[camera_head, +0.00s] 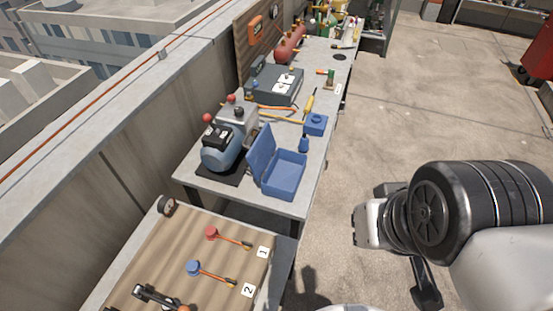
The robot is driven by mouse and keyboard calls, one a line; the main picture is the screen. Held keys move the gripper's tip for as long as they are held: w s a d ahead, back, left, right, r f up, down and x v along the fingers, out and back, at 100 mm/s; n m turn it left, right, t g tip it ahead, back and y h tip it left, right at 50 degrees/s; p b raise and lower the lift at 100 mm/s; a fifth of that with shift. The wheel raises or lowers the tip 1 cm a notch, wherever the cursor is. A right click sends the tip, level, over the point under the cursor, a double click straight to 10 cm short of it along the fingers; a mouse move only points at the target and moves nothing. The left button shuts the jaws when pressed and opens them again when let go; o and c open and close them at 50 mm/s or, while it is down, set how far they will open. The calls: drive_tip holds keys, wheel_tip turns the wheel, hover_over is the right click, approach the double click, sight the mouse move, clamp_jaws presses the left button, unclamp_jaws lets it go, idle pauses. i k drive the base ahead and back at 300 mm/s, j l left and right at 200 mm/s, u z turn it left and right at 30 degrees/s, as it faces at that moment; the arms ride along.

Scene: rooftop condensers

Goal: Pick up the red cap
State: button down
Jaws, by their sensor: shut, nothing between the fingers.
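The red cap (211,233) is a small round piece lying on the wooden board in the lower left. An orange strip runs from it to the right, towards a white card marked 1. A similar blue cap (193,267) lies nearer to me, beside a card marked 2. My gripper (358,224) is at the right, at the end of my black and white arm, over the concrete floor. It is shut and empty, well to the right of the red cap and apart from it. Its fingers are small and partly hidden by my arm.
An open blue box (285,180) and a blue-grey pump (222,150) stand on the grey bench (200,180) behind the board. A black-handled fitting (158,297) lies at the board's near edge. A parapet wall (100,170) runs along the left. The floor at right is open.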

sight(211, 232)
drive_tip(key=u, duration=1.3)
drive_tip(key=i+l+u, duration=0.2)
drive_tip(key=l+u, duration=0.25)
drive_tip(key=l, duration=0.1)
